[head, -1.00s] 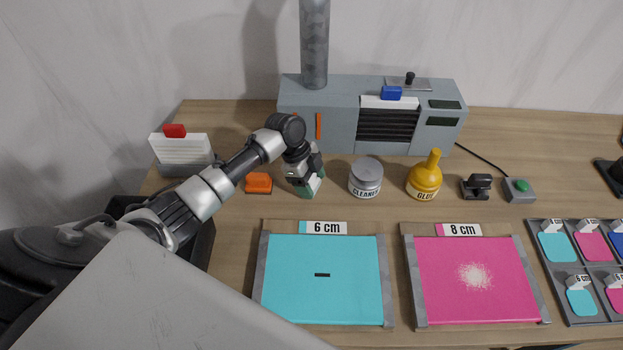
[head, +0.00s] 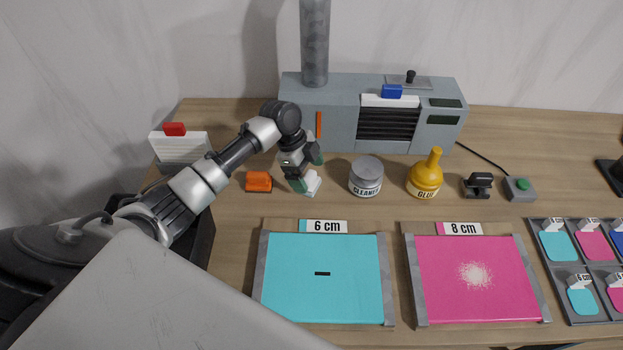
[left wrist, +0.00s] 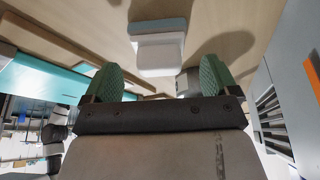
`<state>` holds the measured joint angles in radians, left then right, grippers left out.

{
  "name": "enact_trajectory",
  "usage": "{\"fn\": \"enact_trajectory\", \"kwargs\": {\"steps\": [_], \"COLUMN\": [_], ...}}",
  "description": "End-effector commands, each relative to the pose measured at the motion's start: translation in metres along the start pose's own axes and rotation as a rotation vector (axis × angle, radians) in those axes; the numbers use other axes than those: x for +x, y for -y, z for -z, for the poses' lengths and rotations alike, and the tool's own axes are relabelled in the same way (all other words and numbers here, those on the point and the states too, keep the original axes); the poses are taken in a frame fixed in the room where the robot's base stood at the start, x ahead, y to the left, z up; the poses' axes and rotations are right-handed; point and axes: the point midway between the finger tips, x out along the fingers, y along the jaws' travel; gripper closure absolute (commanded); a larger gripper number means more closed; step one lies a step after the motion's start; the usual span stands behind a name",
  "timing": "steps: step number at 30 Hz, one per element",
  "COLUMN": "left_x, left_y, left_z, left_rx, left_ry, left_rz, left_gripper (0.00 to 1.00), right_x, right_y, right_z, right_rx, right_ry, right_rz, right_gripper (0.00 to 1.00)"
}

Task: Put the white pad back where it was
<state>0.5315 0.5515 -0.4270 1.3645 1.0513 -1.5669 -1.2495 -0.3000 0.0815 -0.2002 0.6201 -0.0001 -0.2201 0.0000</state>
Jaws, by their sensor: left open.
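The white pad (head: 313,183) rests on the table between the orange block and the cleaner jar. In the left wrist view the pad (left wrist: 160,52) shows as a white block with a pale blue-grey part (left wrist: 157,26), just beyond the fingertips. My left gripper (head: 307,170) is open, its green fingers spread above and beside the pad. In the left wrist view the gripper (left wrist: 159,72) has nothing clamped between its fingers. In the head view the fingers partly hide the pad. My right gripper is not in view.
An orange block (head: 258,181) lies left of the pad, the cleaner jar (head: 366,176) and glue bottle (head: 425,176) to its right. A grey machine (head: 340,110) stands behind. Cyan (head: 322,280) and pink (head: 475,280) sheets lie in front.

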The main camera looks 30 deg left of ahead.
Motion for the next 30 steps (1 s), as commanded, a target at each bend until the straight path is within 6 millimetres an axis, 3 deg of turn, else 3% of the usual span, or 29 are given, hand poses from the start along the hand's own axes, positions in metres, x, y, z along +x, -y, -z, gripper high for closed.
{"fn": "enact_trajectory", "kwargs": {"steps": [6,12,18,30], "left_x": [-0.049,-0.08,-0.091,-0.091], "left_y": [0.001,0.001,0.0,0.0], "left_z": [-0.001,0.0,0.0,0.0], "left_rx": [0.002,0.0,0.0,0.0], "left_ry": [0.001,0.0,-0.001,-0.001], "left_rz": [0.005,0.002,0.0,0.0], "left_gripper": [0.11,0.11,0.11,0.11], "right_x": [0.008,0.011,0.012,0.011], "right_y": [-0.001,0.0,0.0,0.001], "right_z": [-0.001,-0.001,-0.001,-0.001], "right_rx": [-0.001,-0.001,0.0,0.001], "right_ry": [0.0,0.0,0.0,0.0], "right_rz": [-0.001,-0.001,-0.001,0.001], "right_gripper": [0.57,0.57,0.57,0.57]}}
